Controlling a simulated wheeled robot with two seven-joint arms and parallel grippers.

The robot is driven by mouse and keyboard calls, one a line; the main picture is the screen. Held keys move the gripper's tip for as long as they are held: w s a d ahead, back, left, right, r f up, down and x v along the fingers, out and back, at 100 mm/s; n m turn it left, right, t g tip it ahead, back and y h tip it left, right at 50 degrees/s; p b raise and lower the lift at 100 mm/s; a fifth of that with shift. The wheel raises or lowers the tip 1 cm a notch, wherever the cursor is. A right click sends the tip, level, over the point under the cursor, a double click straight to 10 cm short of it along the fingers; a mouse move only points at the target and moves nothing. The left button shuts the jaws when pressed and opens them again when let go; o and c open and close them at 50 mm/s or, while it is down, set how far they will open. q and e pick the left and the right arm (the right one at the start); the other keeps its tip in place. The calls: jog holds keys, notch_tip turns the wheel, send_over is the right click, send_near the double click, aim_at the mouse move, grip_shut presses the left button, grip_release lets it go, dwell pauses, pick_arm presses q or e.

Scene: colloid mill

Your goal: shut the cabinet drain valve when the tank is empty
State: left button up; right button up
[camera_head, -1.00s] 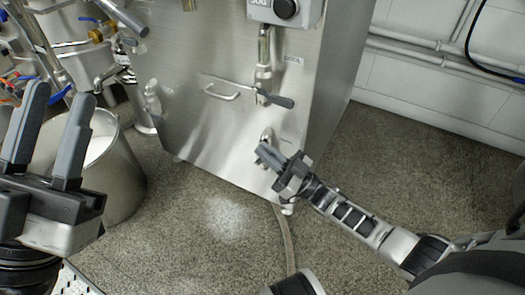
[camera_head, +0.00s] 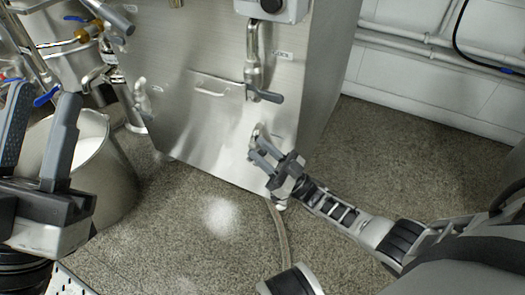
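The steel cabinet (camera_head: 200,125) stands in the middle. Low on its front is a small outlet fitting (camera_head: 257,131), probably the drain valve; its lever is not clearly visible behind my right gripper. Higher up, a valve with a dark lever (camera_head: 268,96) sits on a vertical pipe, its lever pointing right and slightly down. My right gripper (camera_head: 260,151) is open, its two fingers apart right at the low fitting; I cannot tell if they touch it. My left gripper (camera_head: 44,98) is open and empty at the left edge. The inside of the cabinet is not visible.
A steel pot (camera_head: 108,180) with white contents stands on the floor behind my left gripper. A hose (camera_head: 280,238) runs along the floor from under the cabinet. Pipes and blue-handled valves crowd the upper left. The floor right of the cabinet is clear.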

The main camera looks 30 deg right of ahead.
jog(key=v, duration=0.7)
jog(key=shift+s, duration=0.2)
jog(key=shift+d+f, duration=0.1)
